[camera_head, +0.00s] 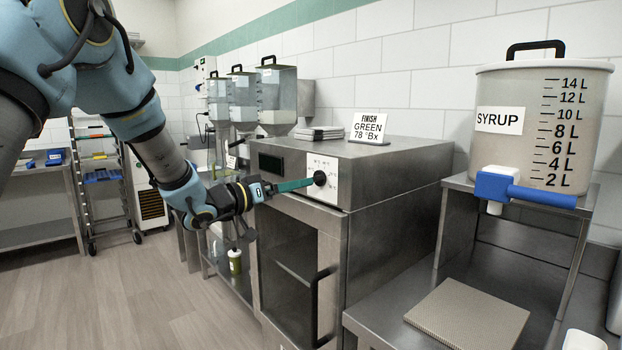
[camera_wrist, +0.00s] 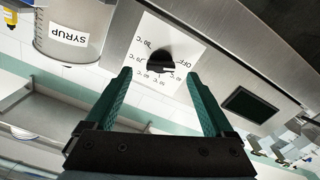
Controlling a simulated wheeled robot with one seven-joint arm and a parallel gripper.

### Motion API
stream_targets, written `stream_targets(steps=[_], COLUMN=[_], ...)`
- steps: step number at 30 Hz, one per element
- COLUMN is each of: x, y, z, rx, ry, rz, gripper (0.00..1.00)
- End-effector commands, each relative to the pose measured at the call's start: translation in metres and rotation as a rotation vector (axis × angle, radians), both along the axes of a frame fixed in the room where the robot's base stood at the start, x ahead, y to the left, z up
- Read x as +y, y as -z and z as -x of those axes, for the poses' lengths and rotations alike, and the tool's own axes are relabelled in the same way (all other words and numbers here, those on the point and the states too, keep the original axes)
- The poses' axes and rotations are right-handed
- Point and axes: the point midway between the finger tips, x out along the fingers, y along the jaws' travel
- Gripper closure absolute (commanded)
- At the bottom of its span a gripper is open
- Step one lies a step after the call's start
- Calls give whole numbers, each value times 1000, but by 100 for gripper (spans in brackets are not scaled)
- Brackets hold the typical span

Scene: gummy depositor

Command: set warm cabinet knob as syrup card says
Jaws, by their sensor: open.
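The warm cabinet (camera_head: 290,160) is a steel box with a glass door, a dark display and a white dial plate. Its black knob (camera_head: 320,178) also shows in the wrist view (camera_wrist: 160,60), upside down, ringed by OFF and several °C marks. I cannot tell for sure which mark it points at. My gripper (camera_head: 306,184) is in front of the knob; its green fingers stand open in the wrist view (camera_wrist: 158,78), one on each side, with their tips just short of it. A white card (camera_head: 368,127) on the cabinet top reads FINISH GREEN 78 °Bx.
A tank labelled SYRUP (camera_head: 540,130) with a blue-handled tap (camera_head: 525,190) stands on a steel stand at right. A textured mat (camera_head: 468,315) lies on the bench below. Clear hoppers (camera_head: 277,90) stand behind the cabinet. The cabinet's door handle (camera_head: 323,305) sticks out below the knob.

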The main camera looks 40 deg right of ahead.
Motion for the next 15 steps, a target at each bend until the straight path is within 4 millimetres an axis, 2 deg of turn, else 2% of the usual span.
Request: stream_targets(steps=[1, 6, 10, 15], x=[-11, -37, -49, -54], y=[-3, -2, -1, 0], z=[1, 2, 2, 3], rx=[1, 1, 0, 1], ry=[1, 0, -1, -2], rz=[-1, -1, 0, -1], gripper=[12, 12, 12, 12])
